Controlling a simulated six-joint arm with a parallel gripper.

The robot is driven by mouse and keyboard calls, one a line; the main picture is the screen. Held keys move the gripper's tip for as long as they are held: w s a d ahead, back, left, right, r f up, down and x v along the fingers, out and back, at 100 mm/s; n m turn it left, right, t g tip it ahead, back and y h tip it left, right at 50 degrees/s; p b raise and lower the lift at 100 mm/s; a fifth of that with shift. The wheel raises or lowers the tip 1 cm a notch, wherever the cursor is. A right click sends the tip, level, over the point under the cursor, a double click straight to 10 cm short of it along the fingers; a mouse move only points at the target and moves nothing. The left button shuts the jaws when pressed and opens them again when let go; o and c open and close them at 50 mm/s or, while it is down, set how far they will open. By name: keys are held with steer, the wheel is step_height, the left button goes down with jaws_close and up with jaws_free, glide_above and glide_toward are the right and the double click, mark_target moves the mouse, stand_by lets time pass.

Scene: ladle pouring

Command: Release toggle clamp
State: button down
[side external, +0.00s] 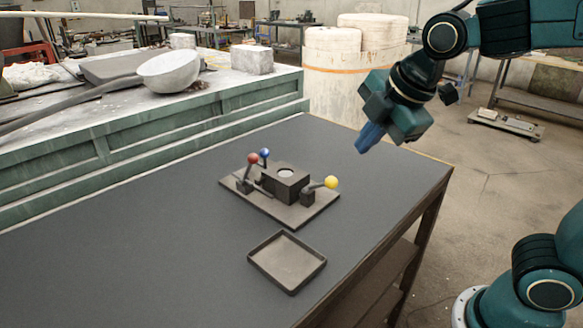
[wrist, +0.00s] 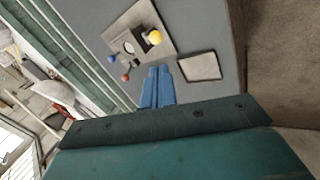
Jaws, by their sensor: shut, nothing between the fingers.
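The clamp fixture is a dark base plate (side external: 294,213) on the table, with a block (side external: 286,184) that holds a pale round part (side external: 286,173). Around the block are three levers with ball knobs: red (side external: 253,158), blue (side external: 264,153) and yellow (side external: 331,182). The red and blue levers stand up; the yellow one leans out to the right. In the wrist view the yellow knob (wrist: 155,37), red knob (wrist: 125,78) and blue knob (wrist: 112,59) lie beyond the fingers. My gripper (side external: 363,148) has blue fingers, shut and empty, above the table and apart from the fixture.
A shallow dark tray (side external: 287,262) lies empty in front of the fixture. The dark table (side external: 150,250) is otherwise clear. A green-sided bench (side external: 150,145) with a stone bowl (side external: 169,70) runs along behind it. White drums (side external: 335,85) stand behind my gripper.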

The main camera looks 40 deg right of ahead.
steer(key=w+a+f+n, duration=0.2)
steer(key=w+a+n, duration=0.7)
steer(key=w+n, duration=0.3)
steer(key=shift+a+f+n+t+h, duration=0.3)
steer(key=shift+a+n+h, duration=0.1)
steer(key=shift+n, duration=1.5)
steer(key=shift+w, duration=0.1)
glide_toward(248, 168)
steer(key=shift+w+f, duration=0.15)
steer(key=shift+f, duration=1.9)
